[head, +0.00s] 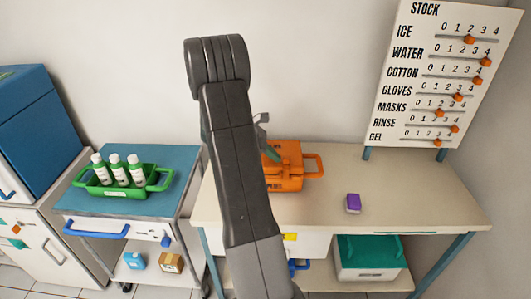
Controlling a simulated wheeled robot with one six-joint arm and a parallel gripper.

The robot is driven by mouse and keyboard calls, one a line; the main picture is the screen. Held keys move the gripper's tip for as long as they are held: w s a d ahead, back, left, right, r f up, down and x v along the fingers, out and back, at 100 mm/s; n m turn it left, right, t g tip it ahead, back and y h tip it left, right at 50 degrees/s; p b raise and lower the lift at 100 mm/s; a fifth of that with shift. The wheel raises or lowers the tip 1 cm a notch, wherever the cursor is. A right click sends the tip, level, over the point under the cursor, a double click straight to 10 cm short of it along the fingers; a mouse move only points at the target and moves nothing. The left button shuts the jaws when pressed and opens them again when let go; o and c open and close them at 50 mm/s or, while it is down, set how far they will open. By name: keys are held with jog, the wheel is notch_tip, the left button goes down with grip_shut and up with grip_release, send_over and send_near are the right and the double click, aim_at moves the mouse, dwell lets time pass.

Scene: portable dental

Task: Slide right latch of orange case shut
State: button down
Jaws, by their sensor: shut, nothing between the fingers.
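The orange case (289,172) stands on the beige workbench, with a loop handle sticking out at its right. My arm crosses in front of it and hides its left part. My gripper (272,154) shows only in part beside the arm, at the upper left of the visible case. It is shut and holds nothing. I cannot tell whether it touches the case. The right latch is too small to make out, so its position is unclear.
A purple block (353,203) lies on the workbench (420,200), right of the case. A stock board (440,75) with orange sliders stands behind. The bench's right part is clear.

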aim_at(285, 157)
dwell(0.3)
jog(key=d, duration=0.3)
jog(key=shift+d, duration=0.3)
jog(key=shift+a, duration=0.1)
jog(key=shift+a, duration=0.2)
jog(key=a, duration=0.2)
jog(key=a+r, duration=0.1)
jog(key=a, duration=0.2)
jog(key=shift+w+a, duration=0.1)
jog(key=b+v, duration=0.1)
jog(key=v, duration=0.7)
jog(key=shift+r, duration=0.2)
